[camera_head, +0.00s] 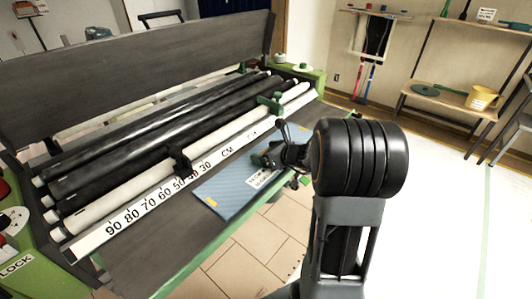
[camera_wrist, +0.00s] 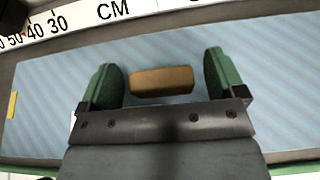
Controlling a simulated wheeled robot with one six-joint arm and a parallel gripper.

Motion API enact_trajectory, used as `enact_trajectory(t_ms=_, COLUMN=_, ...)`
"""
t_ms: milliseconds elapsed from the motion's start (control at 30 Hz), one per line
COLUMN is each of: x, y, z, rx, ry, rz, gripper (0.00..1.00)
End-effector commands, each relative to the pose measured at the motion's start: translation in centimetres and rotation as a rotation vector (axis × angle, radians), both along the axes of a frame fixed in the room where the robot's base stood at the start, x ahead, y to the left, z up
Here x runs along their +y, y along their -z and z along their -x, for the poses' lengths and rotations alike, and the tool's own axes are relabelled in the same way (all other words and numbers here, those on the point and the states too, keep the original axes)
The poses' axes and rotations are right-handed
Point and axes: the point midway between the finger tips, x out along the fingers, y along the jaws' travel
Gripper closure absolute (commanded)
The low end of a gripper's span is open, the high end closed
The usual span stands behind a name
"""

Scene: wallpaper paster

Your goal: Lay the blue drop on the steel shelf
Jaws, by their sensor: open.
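The blue drop (camera_head: 228,187), a pale blue striped sheet, lies flat on the dark front ledge of the pasting machine. In the wrist view the blue drop (camera_wrist: 270,55) fills most of the picture. A tan block (camera_wrist: 162,81) sits on it, and a yellow tab (camera_wrist: 12,104) is at its left end. My gripper (camera_head: 270,157) is over the sheet's far part; in the wrist view its green fingers (camera_wrist: 160,76) are open on either side of the tan block, with gaps visible. I cannot tell for certain which surface is the steel shelf.
The machine's scale strip (camera_head: 135,210) and rollers (camera_head: 150,130) lie behind the sheet. A wooden-topped rack (camera_head: 440,102) with a yellow bucket (camera_head: 481,97) stands at the right wall. A stepladder (camera_head: 512,130) is at the right edge. The tiled floor (camera_head: 250,245) in front is clear.

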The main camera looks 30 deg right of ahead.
Motion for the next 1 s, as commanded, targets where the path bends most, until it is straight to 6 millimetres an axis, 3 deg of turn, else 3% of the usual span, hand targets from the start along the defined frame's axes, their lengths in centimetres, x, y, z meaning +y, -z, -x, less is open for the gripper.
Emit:
enact_trajectory(t_ms=167, x=-0.8, y=-1.1, z=1.4, rx=-0.002, ry=0.004, rz=0.001, gripper=0.11)
enact_trajectory(t_ms=600, x=-3.8, y=-4.1, z=8.2, rx=-0.002, ry=0.004, rz=0.001, gripper=0.11)
enact_trajectory(t_ms=767, x=-4.3, y=-4.6, z=9.5, rx=0.0, ry=-0.001, rz=0.002, gripper=0.11)
enact_trajectory(t_ms=867, x=-3.0, y=-4.7, z=10.1, rx=0.006, ry=-0.073, rz=0.062, gripper=0.11)
enact_trajectory(t_ms=1000, x=2.6, y=-4.2, z=11.6, rx=0.016, ry=-0.4, rz=0.338, gripper=0.11)
